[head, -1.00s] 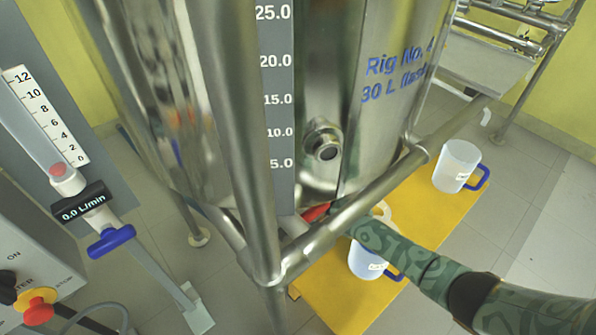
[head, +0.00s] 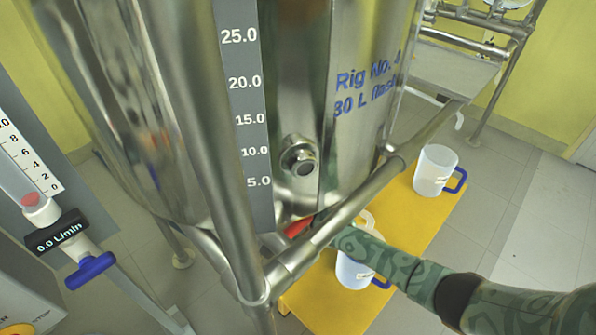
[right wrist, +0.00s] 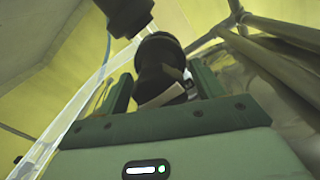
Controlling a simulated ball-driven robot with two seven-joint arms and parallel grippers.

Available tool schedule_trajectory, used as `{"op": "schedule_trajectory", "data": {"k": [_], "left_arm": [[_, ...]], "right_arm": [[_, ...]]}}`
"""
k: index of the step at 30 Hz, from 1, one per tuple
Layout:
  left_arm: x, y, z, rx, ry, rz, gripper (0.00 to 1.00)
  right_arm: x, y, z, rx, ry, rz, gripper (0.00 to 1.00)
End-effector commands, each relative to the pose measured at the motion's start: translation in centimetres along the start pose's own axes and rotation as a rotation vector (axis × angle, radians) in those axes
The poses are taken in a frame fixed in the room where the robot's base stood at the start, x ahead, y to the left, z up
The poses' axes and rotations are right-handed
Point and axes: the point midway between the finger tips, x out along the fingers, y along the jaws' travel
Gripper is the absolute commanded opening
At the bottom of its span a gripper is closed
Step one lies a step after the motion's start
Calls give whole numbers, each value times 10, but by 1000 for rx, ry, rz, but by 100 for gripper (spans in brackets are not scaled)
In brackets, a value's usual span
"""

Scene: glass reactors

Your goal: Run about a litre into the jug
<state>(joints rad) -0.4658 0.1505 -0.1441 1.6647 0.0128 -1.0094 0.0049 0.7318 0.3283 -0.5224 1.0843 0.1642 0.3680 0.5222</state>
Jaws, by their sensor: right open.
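The near jug (head: 352,272), white with a blue handle, stands on a yellow platform (head: 345,312) below the vessel, partly hidden by my right arm. A red handle (head: 298,227) shows low on the vessel's underside, behind the frame bar. The steel vessel (head: 345,130) carries a litre scale (head: 250,110). In the head view my right gripper's tips are hidden near the red handle. In the right wrist view my right gripper (right wrist: 165,88) is open, with a dark cylindrical fitting (right wrist: 160,65) between its fingers; contact is unclear. My left gripper is not in view.
A second jug (head: 434,170) with a blue handle stands farther back on the platform. Steel frame bars (head: 330,230) cross in front of the vessel's bottom. A flow meter (head: 55,232) reading 0.0 L/min, with a blue tap (head: 90,271), stands at left.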

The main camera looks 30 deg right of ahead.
Motion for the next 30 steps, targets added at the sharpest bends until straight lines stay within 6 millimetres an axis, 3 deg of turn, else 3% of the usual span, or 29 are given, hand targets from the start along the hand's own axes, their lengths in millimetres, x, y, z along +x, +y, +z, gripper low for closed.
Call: {"op": "schedule_trajectory", "data": {"k": [8, 14, 18, 30], "left_arm": [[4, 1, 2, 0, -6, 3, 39], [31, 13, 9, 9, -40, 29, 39], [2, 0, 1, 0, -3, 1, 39], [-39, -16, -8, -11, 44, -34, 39]], "right_arm": [[0, 0, 2, -74, 1, 1, 67], [-1, 4, 13, -516, -7, 2, 67], [-35, -5, -7, -534, 3, 1, 67], [-132, -5, -6, -530, 2, 0, 67]]}}
